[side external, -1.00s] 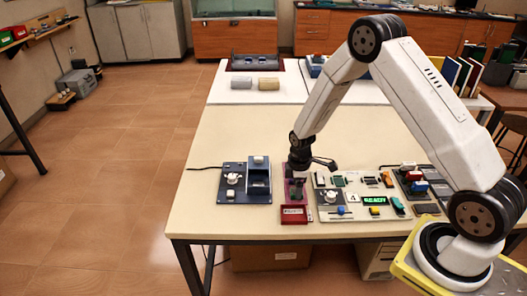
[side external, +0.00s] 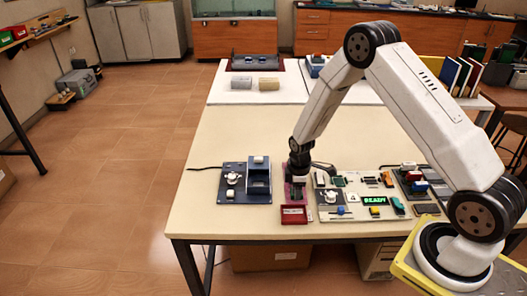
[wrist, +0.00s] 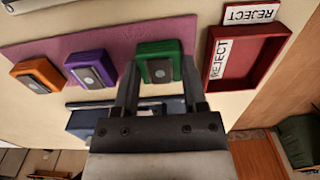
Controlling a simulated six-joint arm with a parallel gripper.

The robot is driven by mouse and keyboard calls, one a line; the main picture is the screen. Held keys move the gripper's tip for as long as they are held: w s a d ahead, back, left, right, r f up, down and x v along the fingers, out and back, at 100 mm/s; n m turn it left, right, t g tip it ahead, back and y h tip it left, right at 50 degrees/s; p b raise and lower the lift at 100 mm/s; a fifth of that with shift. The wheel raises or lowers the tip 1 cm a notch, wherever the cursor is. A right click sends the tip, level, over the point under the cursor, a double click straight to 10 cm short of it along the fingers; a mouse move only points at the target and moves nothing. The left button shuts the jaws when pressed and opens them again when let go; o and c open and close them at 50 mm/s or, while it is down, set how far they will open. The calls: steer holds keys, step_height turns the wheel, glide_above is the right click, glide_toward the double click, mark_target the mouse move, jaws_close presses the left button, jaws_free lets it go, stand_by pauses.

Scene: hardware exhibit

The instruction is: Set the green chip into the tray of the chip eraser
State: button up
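The green chip (wrist: 160,62) lies on a pink mat (wrist: 112,42) in the wrist view, with a grey label on its top. My gripper (wrist: 160,70) is open, with one finger on either side of the green chip. Whether the fingers touch it is unclear. In the side view my gripper (side external: 298,178) is low over the mat and hides most of the chips. A dark blue device (side external: 258,178) with a white knob, apparently the chip eraser, stands left of the mat. Its tray is not clear to see. Part of a blue body (wrist: 85,122) shows behind my gripper in the wrist view.
A purple chip (wrist: 90,69) and an orange chip (wrist: 38,75) lie in line with the green one. A red REJECT tray (wrist: 245,85) is close on the other side. A panel with a lit green display (side external: 375,200) stands right of the mat.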

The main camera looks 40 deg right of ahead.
mark_target(292, 189)
steer(key=shift+r, duration=3.25)
steer(key=o, duration=0.3)
steer(key=shift+c, duration=1.2)
steer(key=shift+w+a, duration=0.2)
steer(key=shift+w, duration=0.55)
steer(key=w+a+r, duration=0.1)
steer(key=w+a, duration=0.4)
steer(key=w, duration=0.5)
steer(key=shift+r, duration=0.15)
